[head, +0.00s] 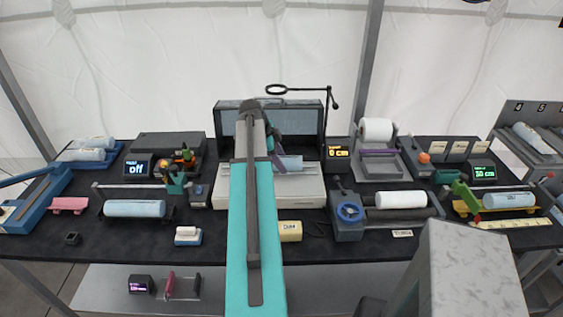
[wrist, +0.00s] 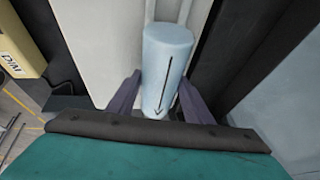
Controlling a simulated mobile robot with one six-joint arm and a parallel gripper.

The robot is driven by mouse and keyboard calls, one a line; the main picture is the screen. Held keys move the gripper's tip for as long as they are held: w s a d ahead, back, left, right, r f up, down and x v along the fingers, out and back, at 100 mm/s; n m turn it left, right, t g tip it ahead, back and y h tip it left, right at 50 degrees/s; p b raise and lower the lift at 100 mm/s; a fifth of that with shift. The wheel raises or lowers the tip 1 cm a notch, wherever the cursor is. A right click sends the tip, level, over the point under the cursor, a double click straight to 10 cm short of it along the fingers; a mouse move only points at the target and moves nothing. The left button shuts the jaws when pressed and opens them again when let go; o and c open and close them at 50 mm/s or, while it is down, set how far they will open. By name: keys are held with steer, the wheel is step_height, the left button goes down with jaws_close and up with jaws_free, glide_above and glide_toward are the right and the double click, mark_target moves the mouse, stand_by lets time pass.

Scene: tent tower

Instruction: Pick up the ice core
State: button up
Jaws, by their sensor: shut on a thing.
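A pale blue ice core (wrist: 167,65) with a black arrow along its side is between the two dark fingers of my gripper (wrist: 160,98) in the wrist view. My gripper is shut on it, and the core's near end is partly behind the gripper's edge. In the head view the core (head: 291,163) shows as a small pale piece at the end of my teal arm. It is in front of the open grey case (head: 230,122), over the white unit (head: 300,184). My arm hides much of the gripper there, and I cannot tell whether the core still touches the unit.
A yellow block (head: 290,231) sits at the front.

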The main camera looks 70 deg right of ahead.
mark_target(283, 157)
steer(key=shift+r, duration=0.15)
steer(key=shift+r+b, duration=0.9)
steer(key=shift+r, duration=0.6)
steer(key=s+a+b, duration=0.2)
steer(key=a, duration=0.5)
steer(key=s+a+r+b, duration=0.1)
steer(key=s+a+b, duration=0.1)
steer(key=a, duration=0.6)
steer(key=shift+s+r+b, duration=0.3)
steer(key=shift+s, duration=0.3)
